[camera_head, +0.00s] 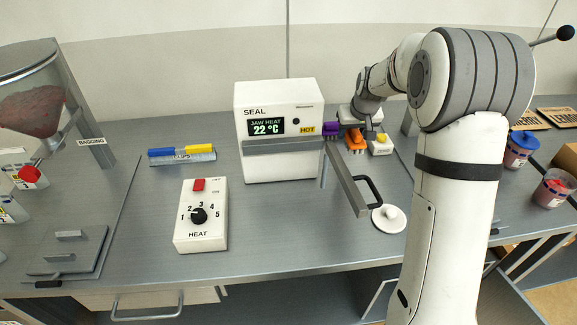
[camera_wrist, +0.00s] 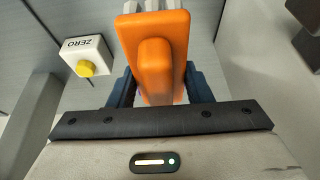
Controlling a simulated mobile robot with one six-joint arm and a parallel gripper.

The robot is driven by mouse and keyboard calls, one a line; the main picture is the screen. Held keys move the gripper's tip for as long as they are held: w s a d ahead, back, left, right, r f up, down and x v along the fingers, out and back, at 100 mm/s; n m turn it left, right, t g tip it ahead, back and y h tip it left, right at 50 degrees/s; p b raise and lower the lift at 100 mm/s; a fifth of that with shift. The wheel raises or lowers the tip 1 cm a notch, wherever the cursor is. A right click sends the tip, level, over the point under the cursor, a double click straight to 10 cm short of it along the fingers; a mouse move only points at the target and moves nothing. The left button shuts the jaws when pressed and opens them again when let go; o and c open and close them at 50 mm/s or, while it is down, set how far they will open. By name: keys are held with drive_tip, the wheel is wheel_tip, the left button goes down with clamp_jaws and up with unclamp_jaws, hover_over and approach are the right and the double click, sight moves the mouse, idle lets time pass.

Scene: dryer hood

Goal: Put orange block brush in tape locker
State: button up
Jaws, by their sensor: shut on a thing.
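The orange block brush (camera_wrist: 155,50) fills the middle of the wrist view, with pale bristles at its top edge. My gripper (camera_wrist: 160,88) is shut on it, with one dark blue finger on each side. In the head view the orange brush (camera_head: 354,139) shows below my gripper (camera_head: 367,128), at the back of the counter right of the seal machine. I cannot tell whether the brush touches the counter. No label reading tape is in view, so I cannot pick out the tape locker for sure.
A purple brush (camera_head: 331,129) is just left of the orange one. A white ZERO box (camera_head: 380,145) with a yellow button is close on the right. The seal machine (camera_head: 280,160) and its black-handled bar (camera_head: 347,182) stand near.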

wheel_tip(320, 180, down, 6)
drive_tip(key=shift+a+r+p, duration=0.1)
drive_tip(key=shift+r+p, duration=0.1)
drive_tip(key=shift+p, duration=0.3)
drive_tip(key=shift+s+f+p, duration=0.1)
drive_tip(key=shift+f+p, duration=0.2)
drive_tip(key=shift+f, duration=1.8)
drive_tip(key=shift+f, duration=0.25)
drive_tip(key=o, duration=1)
drive_tip(key=shift+r, duration=0.1)
